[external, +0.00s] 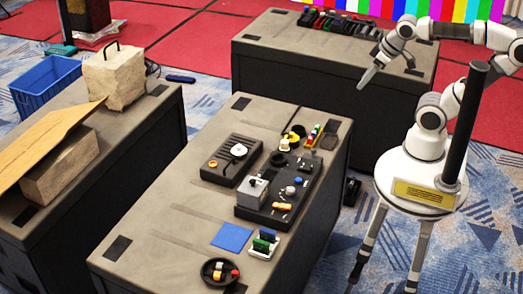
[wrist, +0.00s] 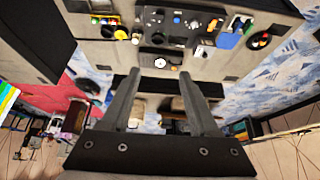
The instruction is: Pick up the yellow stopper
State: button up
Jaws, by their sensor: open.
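A small yellow piece (external: 284,144), which may be the yellow stopper, is at the far side of the middle table (external: 165,232), near a black ring and a row of coloured pieces. A yellow round piece (wrist: 121,34) also shows in the wrist view, at the upper left; I cannot tell its exact shape. My gripper (external: 387,76) is open and empty. It is in the air to the right of and beyond the middle table, well apart from the yellow piece. In the wrist view its two fingers (wrist: 158,76) are spread, with nothing between them.
A black control panel (external: 297,205) and a dial box (external: 222,171) sit on the middle table. A blue square (external: 231,237), a rack (external: 263,246) and a round black dish (external: 207,278) are nearer. Another table (external: 270,45) stands behind; the left table (external: 150,105) holds stone blocks.

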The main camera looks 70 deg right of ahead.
jog(key=w+d+f+h+b, duration=0.1)
jog(key=w+d+f, duration=0.15)
jog(key=w, duration=0.25)
jog(key=w+d+f+n+t+h+b, duration=0.1)
jog(key=w+d+f, duration=0.1)
jog(key=w+d, duration=0.25)
jog(key=w+d+f+h+b, duration=0.1)
jog(key=w+d+f+b, duration=0.15)
jog(key=w, duration=0.35)
jog(key=w+d+f+n+t+b, duration=0.1)
jog(key=w+d+f+b, duration=0.15)
jog(key=d+f, duration=0.45)
jog(key=w+d+f+n+t+b, duration=0.1)
jog(key=w+d+f+t, duration=0.1)
jog(key=w+d+f, duration=0.35)
jog(key=t+y+b, duration=0.3)
jog(key=y+b, duration=0.1)
jog(key=y, duration=0.3)
send_near(290, 134)
jog(key=shift+n, duration=0.3)
jog(key=b+x, duration=0.8)
jog(key=x, duration=0.2)
jog(key=shift+w+f, duration=0.1)
jog(key=shift+f, duration=0.15)
jog(key=shift+r, duration=0.1)
jog(key=shift+c, duration=0.2)
grip_shut()
